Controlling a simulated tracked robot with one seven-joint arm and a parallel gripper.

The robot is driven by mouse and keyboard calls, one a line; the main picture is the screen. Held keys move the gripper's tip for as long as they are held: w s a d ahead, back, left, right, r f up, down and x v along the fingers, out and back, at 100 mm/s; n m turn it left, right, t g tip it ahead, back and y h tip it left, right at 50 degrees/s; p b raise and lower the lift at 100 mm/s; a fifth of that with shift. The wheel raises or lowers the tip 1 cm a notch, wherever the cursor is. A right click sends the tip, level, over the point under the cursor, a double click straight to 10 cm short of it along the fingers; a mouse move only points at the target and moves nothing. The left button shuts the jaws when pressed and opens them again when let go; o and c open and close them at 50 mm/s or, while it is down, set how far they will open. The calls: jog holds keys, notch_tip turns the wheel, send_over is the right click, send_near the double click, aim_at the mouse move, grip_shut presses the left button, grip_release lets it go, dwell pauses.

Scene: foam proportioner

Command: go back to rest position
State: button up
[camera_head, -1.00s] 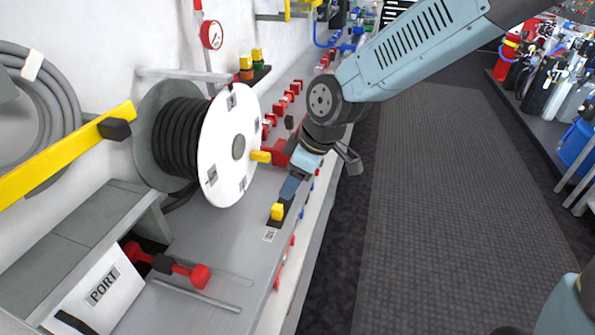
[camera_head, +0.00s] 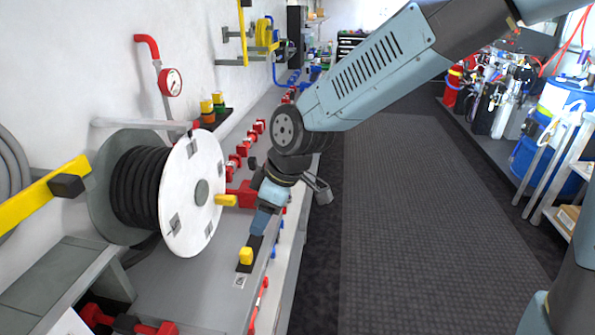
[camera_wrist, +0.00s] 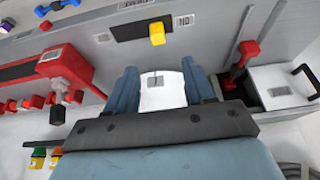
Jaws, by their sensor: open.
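My gripper (camera_head: 262,222) hangs from my arm over the grey bench, to the right of the cable reel (camera_head: 205,160). In the wrist view its two blue fingers (camera_wrist: 159,68) are apart, with nothing held between them. A white surface with a small tag (camera_wrist: 152,80) shows behind the gap; it seems to be the reel's disc. A yellow knob (camera_head: 246,256) on a black plate is beyond the fingertips, apart from them. It also shows in the wrist view (camera_wrist: 157,33).
Red valve handles (camera_head: 247,140) line the bench near my wrist. The matted aisle (camera_head: 420,220) is clear. Cylinders (camera_head: 500,108) and a blue drum (camera_head: 540,160) stand at the right.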

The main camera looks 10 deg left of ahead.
jog(key=w+d+r+m+t+h, duration=0.1)
jog(key=w+d+r+m, duration=0.15)
jog(key=d, duration=0.45)
jog(key=w+d+r+m+t+h, duration=0.1)
jog(key=w+d+m+t+h, duration=0.15)
jog(key=d, duration=0.45)
jog(key=w+d+r+m+h, duration=0.1)
jog(key=d+r+m, duration=0.15)
jog(key=d, duration=0.45)
jog(key=s+d+r+m, duration=0.3)
jog(key=d, duration=0.3)
jog(key=s+d+r+m+t, duration=0.1)
jog(key=s+d+r+m, duration=0.2)
jog(key=d, duration=0.4)
jog(key=s+d+r+m+t, duration=0.1)
jog(key=s+d+r+m, duration=0.2)
jog(key=d+m, duration=0.2)
jog(key=shift+s+d, duration=0.3)
jog(key=shift+d, duration=0.75)
